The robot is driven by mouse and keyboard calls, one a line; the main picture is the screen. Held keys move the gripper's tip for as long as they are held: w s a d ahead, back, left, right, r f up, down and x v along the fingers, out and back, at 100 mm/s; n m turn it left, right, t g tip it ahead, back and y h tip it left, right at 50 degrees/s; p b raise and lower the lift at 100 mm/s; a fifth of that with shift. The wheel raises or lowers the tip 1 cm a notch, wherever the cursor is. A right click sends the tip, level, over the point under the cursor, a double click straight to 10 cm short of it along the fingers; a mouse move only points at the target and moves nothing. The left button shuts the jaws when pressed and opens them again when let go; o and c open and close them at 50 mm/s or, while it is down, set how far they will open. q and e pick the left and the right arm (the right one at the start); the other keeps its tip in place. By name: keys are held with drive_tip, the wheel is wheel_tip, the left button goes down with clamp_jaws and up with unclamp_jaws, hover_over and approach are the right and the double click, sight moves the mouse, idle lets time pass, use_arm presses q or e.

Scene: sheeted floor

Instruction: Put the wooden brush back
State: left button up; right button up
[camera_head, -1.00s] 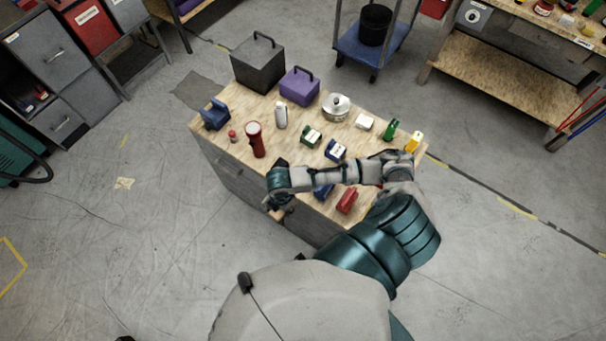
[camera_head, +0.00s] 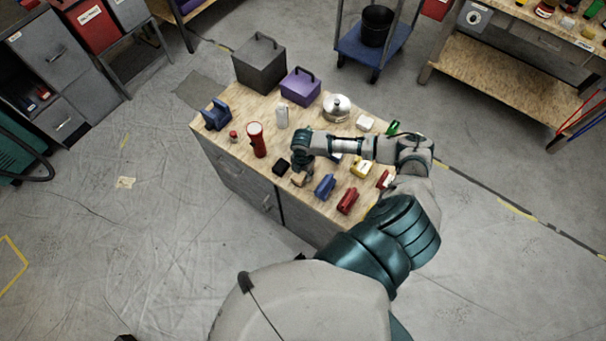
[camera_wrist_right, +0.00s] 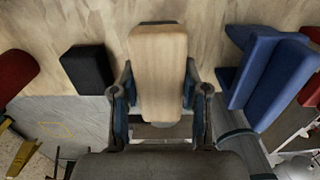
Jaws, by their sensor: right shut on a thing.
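The wooden brush (camera_wrist_right: 158,70) is a pale wood block in the right wrist view. My right gripper (camera_wrist_right: 160,98) is shut on it, with one finger on each side. In the head view my right gripper (camera_head: 302,170) is over the front part of the wooden workbench top (camera_head: 265,177), with a small tan bit of the brush (camera_head: 298,180) below it. I cannot tell whether the brush touches the top. The brush's underside is hidden. My left gripper is not in view.
A black block (camera_head: 282,165) lies just left of the brush and a blue block (camera_head: 325,186) just right. A red flashlight (camera_head: 257,140) stands further left; a red block (camera_head: 347,201) lies to the right. My forearm hides part of the bench top.

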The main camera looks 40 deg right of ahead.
wheel_tip(320, 180, down, 2)
drive_tip(key=shift+s+f, duration=0.1)
drive_tip(key=shift+f, duration=0.05)
drive_tip(key=shift+d+f, duration=0.1)
drive_tip(key=shift+d, duration=0.05)
drive_tip(key=o, duration=1)
drive_tip(key=shift+d, duration=0.15)
drive_tip(key=shift+a, duration=0.25)
drive_tip(key=shift+r, duration=0.5)
wheel_tip(320, 180, up, 10)
drive_tip(key=shift+d+r+p, duration=0.15)
drive_tip(key=shift+r+p, duration=0.1)
drive_tip(key=shift+p, duration=0.25)
drive_tip(key=shift+r, duration=0.3)
